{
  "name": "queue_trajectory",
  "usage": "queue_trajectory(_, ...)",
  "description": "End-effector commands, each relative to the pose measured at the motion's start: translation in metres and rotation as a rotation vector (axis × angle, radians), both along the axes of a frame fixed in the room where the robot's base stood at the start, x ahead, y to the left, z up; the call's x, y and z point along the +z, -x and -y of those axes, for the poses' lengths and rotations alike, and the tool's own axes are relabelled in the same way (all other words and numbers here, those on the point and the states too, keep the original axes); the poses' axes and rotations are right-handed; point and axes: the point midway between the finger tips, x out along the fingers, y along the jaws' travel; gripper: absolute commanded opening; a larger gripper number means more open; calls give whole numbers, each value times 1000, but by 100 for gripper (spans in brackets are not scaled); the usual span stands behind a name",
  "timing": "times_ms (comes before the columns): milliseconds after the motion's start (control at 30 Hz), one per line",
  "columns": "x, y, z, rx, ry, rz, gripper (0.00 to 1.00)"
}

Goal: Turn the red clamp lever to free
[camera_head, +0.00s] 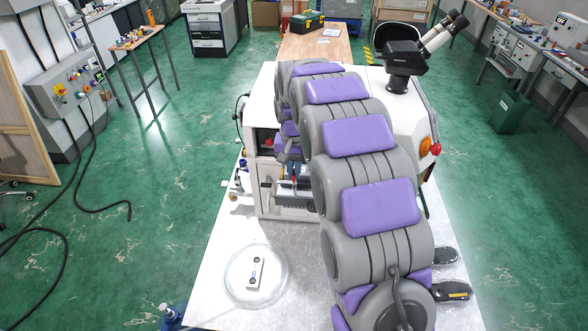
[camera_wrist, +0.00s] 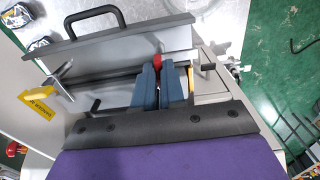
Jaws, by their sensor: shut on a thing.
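In the wrist view, the red clamp lever (camera_wrist: 157,60) shows as a red knob between the tips of my gripper (camera_wrist: 159,72). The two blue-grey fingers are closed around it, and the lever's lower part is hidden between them. The lever stands by a grey machine part with a black handle (camera_wrist: 96,17). In the head view, my arm reaches over the white machine (camera_head: 278,207) and hides much of its front.
A yellow tag (camera_wrist: 39,109) and a small black lever (camera_wrist: 208,67) flank the fingers. In the head view, a round clear dish (camera_head: 232,285) holding a small block stands on the table (camera_head: 215,255). A microscope (camera_head: 406,58) tops the machine.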

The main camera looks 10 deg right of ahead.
Motion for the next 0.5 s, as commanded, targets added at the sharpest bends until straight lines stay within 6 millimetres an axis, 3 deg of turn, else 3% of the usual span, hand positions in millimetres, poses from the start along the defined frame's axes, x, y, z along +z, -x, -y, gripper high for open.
queue_trajectory(467,1,-1,-1,16,-1,4,0)
queue_trajectory(500,1,-1,-1,16,-1,4,10)
